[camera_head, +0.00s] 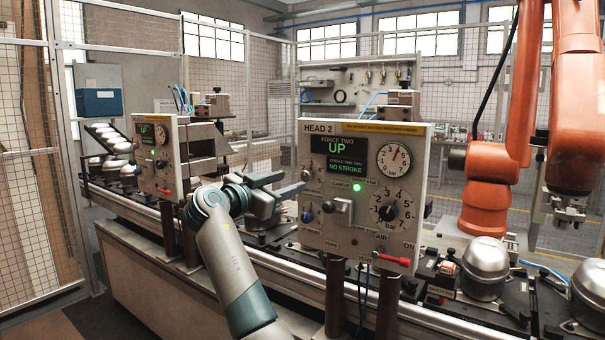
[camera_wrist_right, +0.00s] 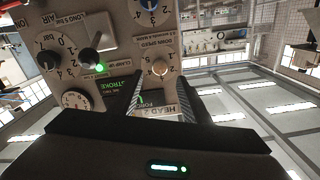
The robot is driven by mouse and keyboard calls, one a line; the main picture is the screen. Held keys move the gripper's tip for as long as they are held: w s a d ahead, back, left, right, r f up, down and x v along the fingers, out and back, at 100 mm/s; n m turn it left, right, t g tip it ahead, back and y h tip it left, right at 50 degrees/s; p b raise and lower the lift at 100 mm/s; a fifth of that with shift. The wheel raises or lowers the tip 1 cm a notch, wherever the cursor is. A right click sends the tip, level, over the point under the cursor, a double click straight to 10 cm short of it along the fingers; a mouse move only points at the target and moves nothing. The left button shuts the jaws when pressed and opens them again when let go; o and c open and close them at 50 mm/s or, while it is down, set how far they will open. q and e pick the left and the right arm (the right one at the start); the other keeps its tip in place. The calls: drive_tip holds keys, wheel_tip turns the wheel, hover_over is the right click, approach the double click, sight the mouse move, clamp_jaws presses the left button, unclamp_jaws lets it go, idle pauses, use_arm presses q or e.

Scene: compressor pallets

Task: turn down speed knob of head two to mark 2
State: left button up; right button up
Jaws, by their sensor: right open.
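The head two panel (camera_head: 365,190) is a pale upright box labelled HEAD 2, with a green UP display. Its down speed knob (camera_wrist_right: 160,68) is small and round, with a numbered scale, in the upside-down right wrist view. In the head view the knob (camera_head: 307,172) is at the panel's left edge, partly unclear. Its pointer setting is too small to read. My right gripper (camera_head: 294,182) is open beside this edge. In the wrist view its fingers (camera_wrist_right: 158,98) point towards the knob, one to each side. I cannot tell whether they touch it. My left gripper is not in view.
A blue knob (camera_head: 307,217) sits below the down speed knob, near a clamp lever (camera_head: 340,206). A pressure knob (camera_head: 387,212), gauge (camera_head: 394,161) and red handle (camera_head: 392,258) are further right. Another panel (camera_head: 158,157) stands left. An orange robot arm (camera_head: 487,165) stands right.

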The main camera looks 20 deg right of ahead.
sight(305, 176)
drive_tip(key=p+x, duration=0.1)
drive_tip(key=x, duration=0.6)
drive_tip(key=shift+w+d+p, duration=0.1)
drive_tip(key=shift+d+p, duration=0.05)
drive_tip(key=shift+p, duration=0.2)
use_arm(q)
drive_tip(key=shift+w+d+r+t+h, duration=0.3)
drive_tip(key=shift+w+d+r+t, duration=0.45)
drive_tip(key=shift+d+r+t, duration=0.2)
use_arm(e)
drive_tip(key=c, duration=1)
